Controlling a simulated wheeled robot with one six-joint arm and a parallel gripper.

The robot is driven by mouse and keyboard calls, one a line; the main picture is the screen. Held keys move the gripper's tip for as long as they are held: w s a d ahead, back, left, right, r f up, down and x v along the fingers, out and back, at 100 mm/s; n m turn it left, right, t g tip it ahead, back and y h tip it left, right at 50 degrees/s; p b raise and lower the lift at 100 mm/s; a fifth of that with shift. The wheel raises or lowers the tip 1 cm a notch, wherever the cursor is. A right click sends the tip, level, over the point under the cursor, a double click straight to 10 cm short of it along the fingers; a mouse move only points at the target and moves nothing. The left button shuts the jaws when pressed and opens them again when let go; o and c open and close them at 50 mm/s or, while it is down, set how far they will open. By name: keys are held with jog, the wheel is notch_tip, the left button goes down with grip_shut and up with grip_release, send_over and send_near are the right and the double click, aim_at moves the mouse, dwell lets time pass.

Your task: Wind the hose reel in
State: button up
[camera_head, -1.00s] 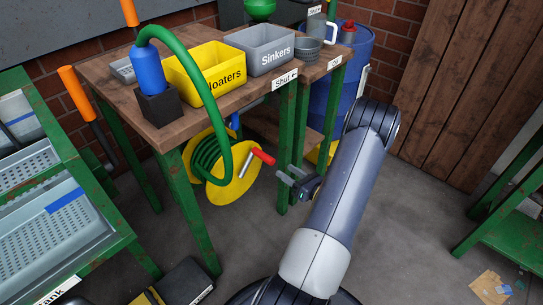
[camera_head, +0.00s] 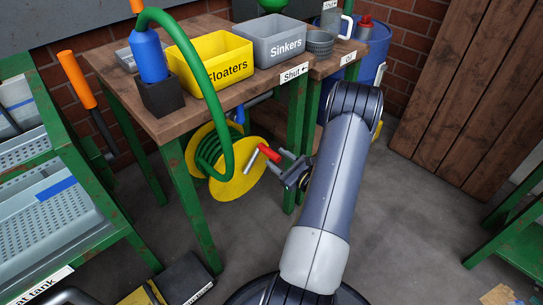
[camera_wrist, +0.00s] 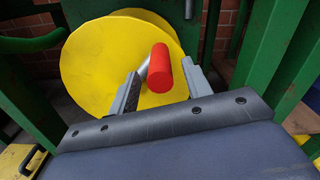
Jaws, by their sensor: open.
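The hose reel has yellow discs (camera_head: 240,176) with green hose (camera_head: 208,152) wound between them, under the wooden table. Its crank handle has a red grip (camera_head: 268,153) on a grey rod. The hose rises from the reel over the table edge to a blue nozzle (camera_head: 149,57) in a black holder. My gripper (camera_head: 284,166) is open right at the red grip. In the wrist view the red grip (camera_wrist: 160,68) sits between the open fingers (camera_wrist: 158,88), with a gap visible to the left finger; contact on the right cannot be told.
The table (camera_head: 187,127) has green legs close beside my arm. A yellow Floaters bin (camera_head: 209,60) and a grey Sinkers bin (camera_head: 270,42) stand on it. A green rack (camera_head: 75,165) is at left, a blue barrel (camera_head: 373,55) behind. Floor (camera_head: 420,215) at right is free.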

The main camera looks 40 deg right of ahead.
aim_at(271, 155)
jog(key=shift+w+a, duration=0.15)
jog(key=shift+w, duration=1.65)
jog(key=shift+c, duration=0.5)
grip_shut()
